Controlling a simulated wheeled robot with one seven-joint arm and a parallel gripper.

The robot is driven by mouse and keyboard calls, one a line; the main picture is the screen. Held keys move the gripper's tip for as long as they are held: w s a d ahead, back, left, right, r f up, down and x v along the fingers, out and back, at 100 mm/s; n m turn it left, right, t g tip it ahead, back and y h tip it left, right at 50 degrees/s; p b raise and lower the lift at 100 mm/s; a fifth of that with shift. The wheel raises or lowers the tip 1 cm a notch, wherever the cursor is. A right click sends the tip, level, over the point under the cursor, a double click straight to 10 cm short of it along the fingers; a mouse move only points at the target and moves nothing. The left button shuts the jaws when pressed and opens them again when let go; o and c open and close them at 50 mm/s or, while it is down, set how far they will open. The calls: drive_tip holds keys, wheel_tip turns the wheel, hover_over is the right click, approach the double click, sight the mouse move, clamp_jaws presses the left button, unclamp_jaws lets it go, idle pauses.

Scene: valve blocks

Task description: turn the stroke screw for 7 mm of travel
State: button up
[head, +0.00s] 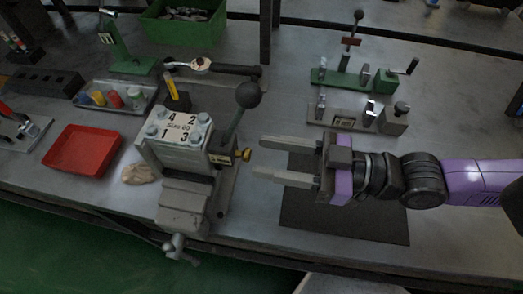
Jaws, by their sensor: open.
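A small brass knob (246,155) sticks out of the right side of the grey valve block (180,133) in the head view; it looks like the stroke screw. A small label plate lies just left of it. A lever with a black ball (248,95) rises behind the knob. The block's white plate carries the numbers 1 to 4 and several bolts. My gripper (258,157) comes from the right with its two long grey fingers apart and empty. Its fingertips end just right of the knob, one above and one below its line. I cannot tell whether they touch it.
A dark mat (350,225) lies under my gripper. A red tray (82,150) and a beige cloth-like lump (138,174) lie left of the block. A vise-like body with a handle (177,245) is in front. Green and grey fixtures (345,78) stand behind my gripper.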

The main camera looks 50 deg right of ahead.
drive_tip(key=shift+x, duration=0.95)
drive_tip(key=shift+a, duration=0.1)
clamp_jaws()
